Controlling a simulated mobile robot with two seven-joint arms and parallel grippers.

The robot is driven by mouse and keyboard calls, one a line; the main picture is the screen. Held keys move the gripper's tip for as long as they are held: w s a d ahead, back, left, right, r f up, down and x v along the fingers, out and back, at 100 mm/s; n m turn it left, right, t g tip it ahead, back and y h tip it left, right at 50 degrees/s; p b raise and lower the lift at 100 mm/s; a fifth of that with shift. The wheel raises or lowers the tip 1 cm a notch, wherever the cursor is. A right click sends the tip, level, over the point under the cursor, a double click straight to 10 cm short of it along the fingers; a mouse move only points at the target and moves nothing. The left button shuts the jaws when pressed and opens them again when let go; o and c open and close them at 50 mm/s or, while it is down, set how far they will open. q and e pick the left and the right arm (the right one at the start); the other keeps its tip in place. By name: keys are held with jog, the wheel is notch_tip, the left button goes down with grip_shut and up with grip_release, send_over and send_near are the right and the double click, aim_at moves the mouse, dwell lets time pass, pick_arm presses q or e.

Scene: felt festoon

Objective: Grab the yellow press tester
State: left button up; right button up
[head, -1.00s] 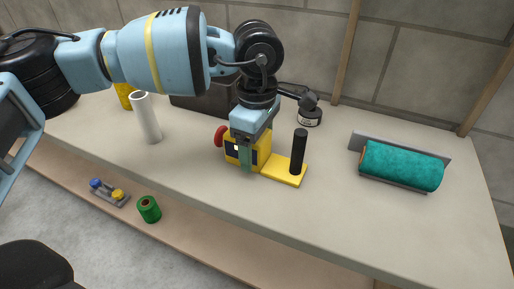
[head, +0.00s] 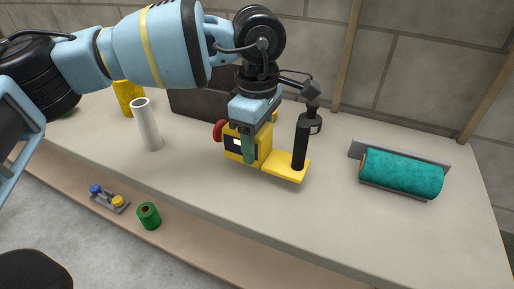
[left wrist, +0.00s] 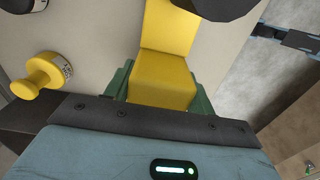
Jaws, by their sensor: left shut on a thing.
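The yellow press tester (head: 285,168) has a boxy yellow body with a dark display, a red knob on its left side and a black upright cylinder on its flat yellow foot. My left gripper (head: 250,145) comes down from above and is shut on the body, with a green finger across its front. In the left wrist view the tester (left wrist: 166,70) sits between the green fingers of the gripper (left wrist: 160,85). It appears slightly raised off the table. My right gripper is not in view.
A teal roll (head: 402,174) lies on a grey holder at the right of the table (head: 330,225). A white cylinder (head: 147,125) stands at the left, with a yellow object (head: 127,97) behind it. A green spool (head: 148,216) and a small grey rack (head: 110,199) rest on the lower shelf.

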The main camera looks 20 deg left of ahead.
pick_arm(q)
jog(key=s+a+r, duration=0.1)
jog(key=s+a, duration=0.2)
jog(key=s, duration=1.2)
jog(key=shift+s+r, duration=0.3)
jog(key=shift+s, duration=0.05)
